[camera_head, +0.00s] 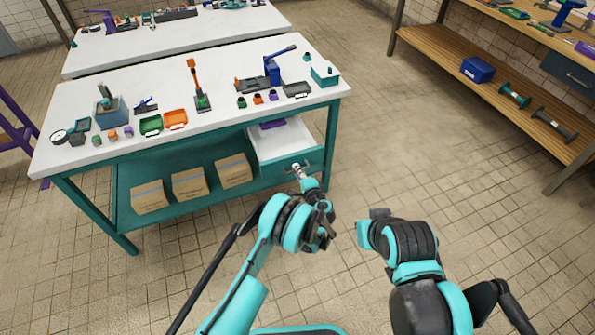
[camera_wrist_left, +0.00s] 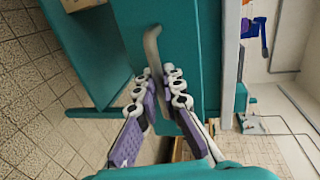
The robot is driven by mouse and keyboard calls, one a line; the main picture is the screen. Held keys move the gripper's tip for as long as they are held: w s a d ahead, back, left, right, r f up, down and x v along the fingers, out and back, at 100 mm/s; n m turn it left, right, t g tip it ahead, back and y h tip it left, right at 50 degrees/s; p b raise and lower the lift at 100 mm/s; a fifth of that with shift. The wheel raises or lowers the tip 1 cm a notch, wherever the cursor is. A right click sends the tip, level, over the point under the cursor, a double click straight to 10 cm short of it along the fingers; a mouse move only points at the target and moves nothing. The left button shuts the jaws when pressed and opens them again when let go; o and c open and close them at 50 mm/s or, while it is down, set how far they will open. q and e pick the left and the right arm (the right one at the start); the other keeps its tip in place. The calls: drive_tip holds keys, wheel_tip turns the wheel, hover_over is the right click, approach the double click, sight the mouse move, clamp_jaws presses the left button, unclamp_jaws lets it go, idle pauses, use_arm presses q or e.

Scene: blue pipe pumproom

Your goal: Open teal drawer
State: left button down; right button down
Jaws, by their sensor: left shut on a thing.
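The teal drawer (camera_head: 283,176) is under the right end of the teal workbench. It stands partly pulled out, with its pale inside and a purple item (camera_head: 272,124) showing behind its front. Its grey bar handle (camera_wrist_left: 152,45) shows in the left wrist view against the teal drawer front (camera_wrist_left: 185,50). My left gripper (camera_head: 298,168) is at the handle; in the left wrist view its fingers (camera_wrist_left: 158,85) lie on both sides of the bar, shut on it. My right arm is at the lower right, and its gripper cannot be made out.
The white workbench top (camera_head: 230,72) holds several tools and small trays. Several cardboard boxes (camera_head: 190,184) stand on the lower shelf left of the drawer. A wooden shelf unit (camera_head: 475,85) is at the right. The tiled floor between is clear.

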use_arm(q)
drive_tip(key=shift+a, duration=0.1)
drive_tip(key=c, duration=1.9)
unclamp_jaws()
drive_tip(key=v, duration=0.7)
drive_tip(key=shift+s, duration=0.2)
